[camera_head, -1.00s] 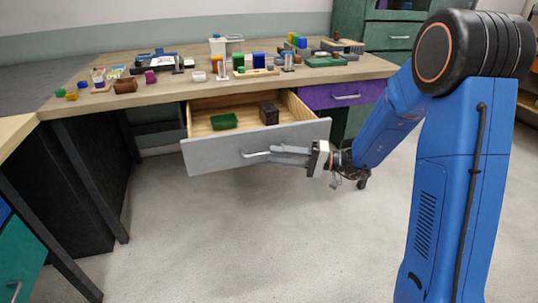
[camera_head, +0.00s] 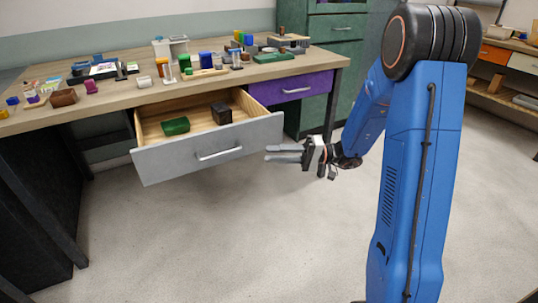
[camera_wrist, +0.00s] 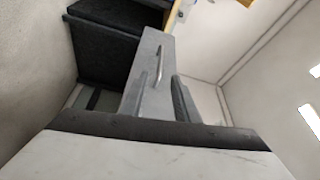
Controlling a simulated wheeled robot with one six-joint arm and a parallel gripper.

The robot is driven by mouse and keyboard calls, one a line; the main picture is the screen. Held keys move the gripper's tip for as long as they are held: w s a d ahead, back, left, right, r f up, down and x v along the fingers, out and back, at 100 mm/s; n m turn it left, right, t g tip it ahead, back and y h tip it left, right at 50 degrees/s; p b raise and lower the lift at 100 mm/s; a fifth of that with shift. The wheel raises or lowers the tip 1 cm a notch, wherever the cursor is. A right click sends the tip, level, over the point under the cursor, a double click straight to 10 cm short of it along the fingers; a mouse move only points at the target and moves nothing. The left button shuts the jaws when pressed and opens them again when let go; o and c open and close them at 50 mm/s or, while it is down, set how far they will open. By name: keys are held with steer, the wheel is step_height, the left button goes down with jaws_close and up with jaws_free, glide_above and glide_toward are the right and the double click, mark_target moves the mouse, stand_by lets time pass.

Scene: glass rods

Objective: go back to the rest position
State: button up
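My gripper (camera_head: 268,153) is in free air to the right of the grey drawer front, with its two fingers apart and nothing between them. The pulled-out drawer (camera_head: 160,161) has a metal bar handle (camera_head: 219,154); the gripper is clear of it. The handle also shows in the wrist view (camera_wrist: 159,64), ahead of my gripper. Inside the drawer lie a green object (camera_head: 175,126) and a dark brown block (camera_head: 221,114).
The wooden desk (camera_head: 130,98) carries many small items, among them a brown box (camera_head: 63,97). A purple drawer (camera_head: 293,88) is shut. A green cabinet (camera_head: 335,32) stands behind. The floor (camera_head: 240,240) in front is clear.

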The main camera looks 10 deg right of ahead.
stand_by(0.3)
steer(key=s+a+r+n+g+h, duration=0.15)
steer(key=s+g+h, duration=0.25)
steer(key=s+h, duration=1.05)
steer(key=s+d+r+m+t+h, duration=0.2)
steer(key=s+d+t+h, duration=0.2)
steer(key=s+d, duration=0.9)
steer(key=s+t, duration=0.2)
steer(key=shift+s+r+t, duration=0.2)
steer(key=shift+r+t, duration=0.1)
steer(key=shift+t, duration=0.1)
